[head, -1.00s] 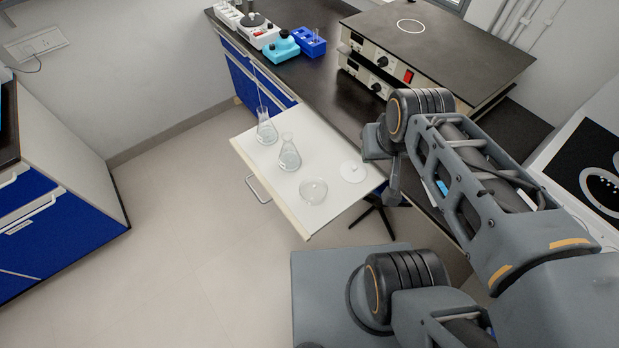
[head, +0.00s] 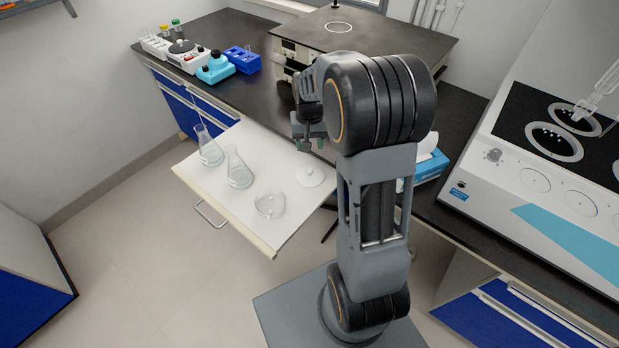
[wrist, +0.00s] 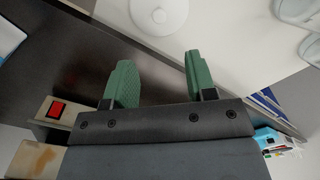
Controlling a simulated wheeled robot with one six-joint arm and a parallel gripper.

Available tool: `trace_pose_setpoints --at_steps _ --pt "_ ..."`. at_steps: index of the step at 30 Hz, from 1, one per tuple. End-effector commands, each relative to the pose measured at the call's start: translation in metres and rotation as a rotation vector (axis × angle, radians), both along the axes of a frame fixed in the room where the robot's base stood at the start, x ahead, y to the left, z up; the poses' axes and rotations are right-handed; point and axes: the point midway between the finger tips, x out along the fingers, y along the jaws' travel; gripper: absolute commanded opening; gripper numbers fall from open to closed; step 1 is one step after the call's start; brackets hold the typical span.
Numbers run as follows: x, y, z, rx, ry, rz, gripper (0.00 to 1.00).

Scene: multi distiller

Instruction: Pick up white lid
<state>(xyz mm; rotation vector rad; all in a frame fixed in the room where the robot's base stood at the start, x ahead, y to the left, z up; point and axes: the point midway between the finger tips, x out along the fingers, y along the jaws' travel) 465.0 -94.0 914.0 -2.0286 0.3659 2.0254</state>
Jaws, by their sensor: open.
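The white lid (head: 310,176) is a round disc with a small knob, lying flat on the pulled-out white drawer board (head: 218,195) near its right end. In the wrist view the lid (wrist: 159,14) shows at the top, cut off by the frame edge, ahead of the fingertips. My gripper (head: 312,145) hangs just above and behind the lid in the head view, partly hidden by my arm. Its two green fingers in the wrist view (wrist: 156,72) are apart with nothing between them. The gripper does not touch the lid.
A round glass dish (head: 270,205) lies close to the lid. Two glass flasks (head: 237,168) (head: 209,148) stand farther left on the board. The dark bench (head: 262,100) holds an instrument box (head: 345,40), a blue rack (head: 243,60) and a teal device (head: 215,67).

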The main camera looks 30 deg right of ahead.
Motion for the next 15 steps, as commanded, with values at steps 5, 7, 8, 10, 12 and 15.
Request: trace_pose_setpoints --at_steps 5,7,8,10,12,15 --pt "-0.001 0.000 -0.035 0.002 0.007 -0.001 0.51" --pt "-0.001 0.000 -0.046 0.001 0.006 -0.001 0.51" --pt "0.000 0.000 -0.051 0.001 0.005 -0.001 0.51" --pt "0.000 0.000 -0.059 0.000 0.004 -0.001 0.51" --pt "-0.001 0.000 -0.065 0.001 0.005 -0.001 0.51" --pt "0.000 0.000 -0.069 0.001 0.002 0.000 0.51"
